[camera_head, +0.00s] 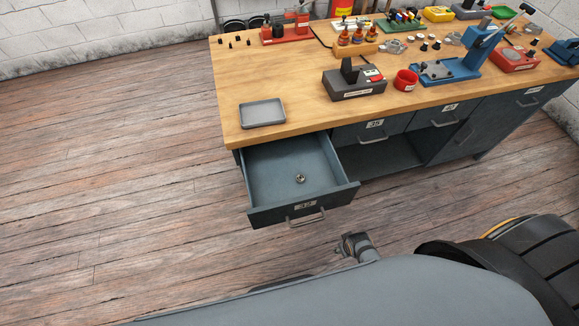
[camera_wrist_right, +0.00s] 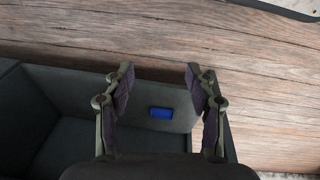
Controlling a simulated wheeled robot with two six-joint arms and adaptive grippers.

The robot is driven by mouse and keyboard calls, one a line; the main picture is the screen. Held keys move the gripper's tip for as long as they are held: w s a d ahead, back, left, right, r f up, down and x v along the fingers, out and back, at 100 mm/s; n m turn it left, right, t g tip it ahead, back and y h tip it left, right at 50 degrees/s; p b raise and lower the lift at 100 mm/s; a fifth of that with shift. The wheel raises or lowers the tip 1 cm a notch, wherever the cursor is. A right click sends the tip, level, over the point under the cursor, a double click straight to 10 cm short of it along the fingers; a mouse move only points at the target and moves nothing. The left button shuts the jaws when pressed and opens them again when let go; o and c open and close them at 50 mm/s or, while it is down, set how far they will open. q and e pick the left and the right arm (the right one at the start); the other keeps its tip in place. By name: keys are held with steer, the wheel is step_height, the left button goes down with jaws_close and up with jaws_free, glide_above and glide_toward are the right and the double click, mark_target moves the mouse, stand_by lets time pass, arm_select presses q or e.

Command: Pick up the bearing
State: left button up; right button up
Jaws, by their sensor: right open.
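The bearing (camera_head: 300,179) is a small round metal ring. It lies on the floor of the open drawer (camera_head: 262,162), right of its middle and toward the front. My right gripper (camera_wrist_right: 160,68) is open, with nothing between its fingers in the right wrist view. Below its fingers are dark drawer-like walls and a small blue block (camera_wrist_right: 161,113). I do not see the bearing in that view. In the head view, a gripper-like end of one of my arms (camera_head: 355,245) shows just outside the drawer's front right corner. My left gripper is not clearly identifiable.
The drawer's front panel has a handle (camera_head: 306,218). The workbench top (camera_head: 300,115) above it holds a shallow grey tray (camera_head: 262,113), a dark fixture (camera_head: 353,82), a red cup (camera_head: 406,79) and a blue press (camera_head: 455,68). Wooden floor left of the bench is clear.

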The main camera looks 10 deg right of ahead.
arm_select(q)
step_height(320, 180, up, 12)
steer(key=d+r+p, duration=0.1)
steer(key=p, duration=0.9)
arm_select(e)
steer(key=w+a+r+n, duration=0.1)
steer(key=w+r, duration=0.2)
steer(key=r, duration=1)
steer(key=w+r+t, duration=0.1)
steer(key=w+r, duration=0.2)
steer(key=r, duration=1)
steer(key=w+a+r+n, duration=0.1)
steer(key=w+r, duration=0.2)
steer(key=r, duration=1)
steer(key=n+g+y, duration=0.1)
steer(key=n+g, duration=0.2)
steer(key=n, duration=2)
glide_above(300, 178)
step_height(300, 178, down, 11)
step_height(300, 178, down, 6)
steer(key=b, duration=0.6)
steer(key=shift+s, duration=0.15)
arm_select(q)
step_height(300, 178, down, 7)
steer(key=shift+s+d+r, duration=0.2)
steer(key=shift+s+d, duration=0.1)
steer(key=shift+d, duration=0.1)
arm_select(e)
steer(key=shift+r, duration=0.15)
